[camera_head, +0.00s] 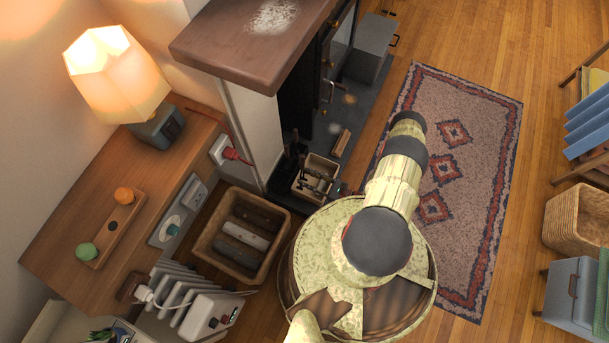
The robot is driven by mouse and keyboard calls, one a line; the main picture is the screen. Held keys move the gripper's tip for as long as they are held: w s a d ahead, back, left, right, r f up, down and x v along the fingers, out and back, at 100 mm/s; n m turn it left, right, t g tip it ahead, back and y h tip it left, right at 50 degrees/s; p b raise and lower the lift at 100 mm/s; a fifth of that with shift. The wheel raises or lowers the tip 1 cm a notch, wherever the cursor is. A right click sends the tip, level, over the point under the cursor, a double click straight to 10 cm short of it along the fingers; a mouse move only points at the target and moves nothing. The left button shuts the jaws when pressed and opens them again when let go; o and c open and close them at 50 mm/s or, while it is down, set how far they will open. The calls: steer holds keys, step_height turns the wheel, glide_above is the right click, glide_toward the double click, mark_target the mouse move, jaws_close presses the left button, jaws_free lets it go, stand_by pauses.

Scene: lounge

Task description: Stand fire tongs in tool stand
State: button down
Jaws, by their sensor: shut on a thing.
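I cannot tell whether the held thing touches the box or the stand. My arm hides the area right of the gripper.
A wooden crate of logs (208,238) stands left of my base. A white radiator (205,311) is in front of it. The mantel (225,62) overhangs the hearth. A patterned rug (480,150) lies right, with clear floor. A wicker basket (573,222) stands farther right.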

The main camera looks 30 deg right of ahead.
steer(key=shift+w+a+f+b, duration=0.7)
steer(key=shift+w+a+f, duration=0.75)
steer(key=shift+w+a, duration=2.65)
step_height(320, 180, down, 8)
steer(key=w+d, duration=0.1)
steer(key=shift+w+d, duration=0.25)
steer(key=shift+w, duration=0.1)
steer(key=c, duration=1.4)
jaws_free()
steer(key=shift+o, duration=0.7)
